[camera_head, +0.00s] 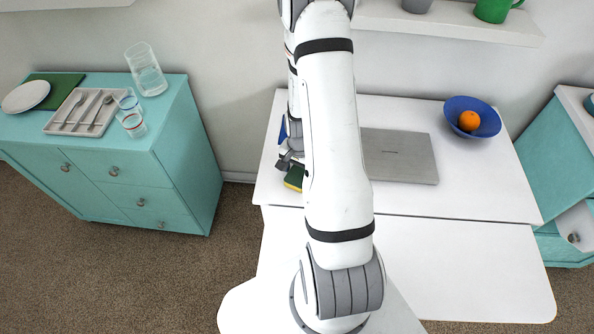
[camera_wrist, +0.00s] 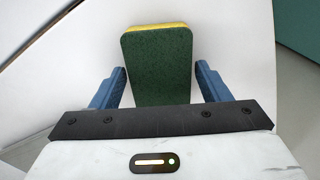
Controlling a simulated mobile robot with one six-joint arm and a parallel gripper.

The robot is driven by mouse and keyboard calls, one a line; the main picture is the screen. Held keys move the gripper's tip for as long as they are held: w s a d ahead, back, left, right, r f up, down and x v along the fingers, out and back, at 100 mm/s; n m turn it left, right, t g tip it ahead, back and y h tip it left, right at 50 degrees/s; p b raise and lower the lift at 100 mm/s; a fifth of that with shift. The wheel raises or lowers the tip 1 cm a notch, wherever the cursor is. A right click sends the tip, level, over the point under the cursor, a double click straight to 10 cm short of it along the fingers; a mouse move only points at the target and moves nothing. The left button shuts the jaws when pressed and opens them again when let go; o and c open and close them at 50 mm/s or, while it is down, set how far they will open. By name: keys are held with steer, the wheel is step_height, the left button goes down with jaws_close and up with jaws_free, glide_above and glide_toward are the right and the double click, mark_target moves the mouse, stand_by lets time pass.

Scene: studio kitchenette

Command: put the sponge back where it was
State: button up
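The sponge (camera_head: 294,178), dark green with a yellow layer, is at the left part of the white table (camera_head: 405,198), just below my gripper (camera_head: 289,164) in the head view. In the wrist view the sponge (camera_wrist: 158,62) shows its green face, with a yellow edge at the far end. The two blue fingers of my gripper (camera_wrist: 160,68) stand on either side of it, with narrow gaps along both sides. The gripper looks open around the sponge. The sponge's near end is hidden behind the gripper's palm. Whether it touches the table is unclear.
A blue bowl (camera_head: 485,108) holds an orange (camera_head: 469,121). A blue object (camera_head: 282,131) is partly hidden behind my arm. A teal cabinet (camera_head: 130,165) with glasses and a cutlery tray stands left. The table's front is clear.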

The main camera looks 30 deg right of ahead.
steer(key=shift+o, duration=0.9)
steer(key=shift+r, duration=0.2)
step_height(320, 180, up, 12)
steer(key=s+a+r+n+t, duration=0.1)
steer(key=s+a+r+n, duration=0.4)
steer(key=r, duration=0.5)
steer(key=s+a+r+n+t, duration=0.2)
steer(key=s+a+r+n, duration=0.4)
steer(key=r, duration=0.4)
steer(key=shift+s+a+b, duration=0.45)
steer(key=shift+s+a, duration=0.35)
steer(key=shift+a, duration=0.2)
